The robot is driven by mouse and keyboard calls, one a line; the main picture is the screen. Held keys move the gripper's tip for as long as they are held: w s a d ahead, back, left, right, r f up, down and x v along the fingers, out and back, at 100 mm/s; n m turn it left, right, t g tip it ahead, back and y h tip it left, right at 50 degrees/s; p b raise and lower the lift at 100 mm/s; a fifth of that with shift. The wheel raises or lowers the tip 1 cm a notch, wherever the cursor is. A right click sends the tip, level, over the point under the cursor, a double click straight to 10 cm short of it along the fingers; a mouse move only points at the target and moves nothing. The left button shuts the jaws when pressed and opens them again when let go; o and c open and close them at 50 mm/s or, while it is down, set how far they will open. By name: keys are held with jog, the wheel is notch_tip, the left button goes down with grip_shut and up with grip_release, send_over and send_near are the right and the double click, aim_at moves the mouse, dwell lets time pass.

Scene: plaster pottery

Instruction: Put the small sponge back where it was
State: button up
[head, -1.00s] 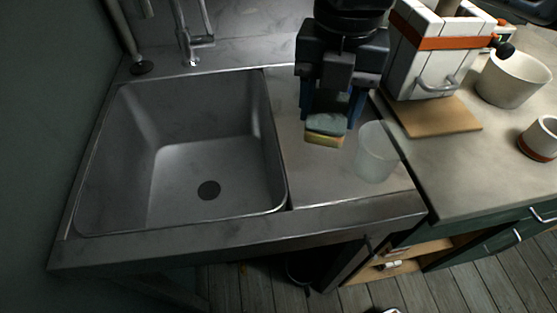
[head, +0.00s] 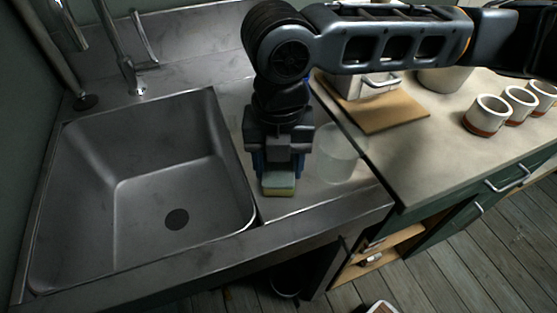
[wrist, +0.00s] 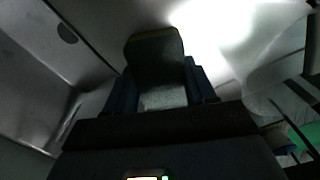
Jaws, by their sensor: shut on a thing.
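The small sponge (head: 279,184) has a green-grey top and a yellow lower layer. My gripper (head: 279,172) is shut on it, over the steel drainboard (head: 290,207) just right of the sink basin. In the wrist view the sponge (wrist: 156,65) sits between the two blue fingers, dark against the bright steel. I cannot tell whether its underside touches the drainboard.
A translucent cup (head: 337,153) stands close to the right of my gripper. The sink basin (head: 150,190) is empty, with a tap (head: 130,70) behind it. A wooden board (head: 385,112) and several white cups (head: 487,115) with orange bases are on the right counter.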

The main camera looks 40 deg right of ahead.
aim_at(279, 166)
jog(key=shift+f, duration=0.15)
jog(key=o, duration=1)
notch_tip(279, 166, up, 12)
jog(key=shift+r+p, duration=0.2)
jog(key=shift+p, duration=0.15)
